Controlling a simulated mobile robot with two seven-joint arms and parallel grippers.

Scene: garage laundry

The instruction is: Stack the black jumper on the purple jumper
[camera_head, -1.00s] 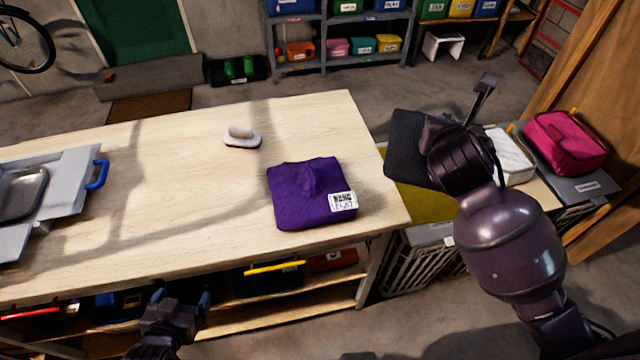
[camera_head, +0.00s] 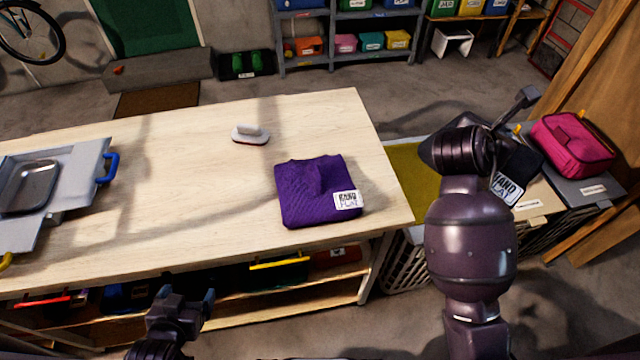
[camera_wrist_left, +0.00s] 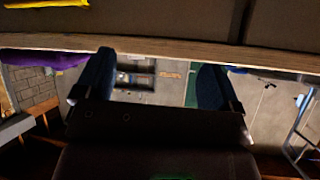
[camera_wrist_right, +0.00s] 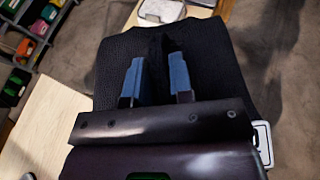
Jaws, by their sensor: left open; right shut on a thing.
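The purple jumper (camera_head: 305,190) lies folded on the wooden table near its right end, with a white label at its front right corner. The black jumper (camera_head: 522,160) is off the table to the right, partly hidden behind my right arm; its white label (camera_head: 506,188) faces me. In the right wrist view my right gripper (camera_wrist_right: 160,82) is shut on a pinched fold of the black jumper (camera_wrist_right: 215,75), which spreads around the fingers. My left gripper (camera_head: 187,297) is open and empty, low in front of the table's front edge.
A grey tray with a blue handle (camera_head: 108,168) is at the left. A pink bag (camera_head: 570,145) sits on a bin at the right. The table's middle is clear.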

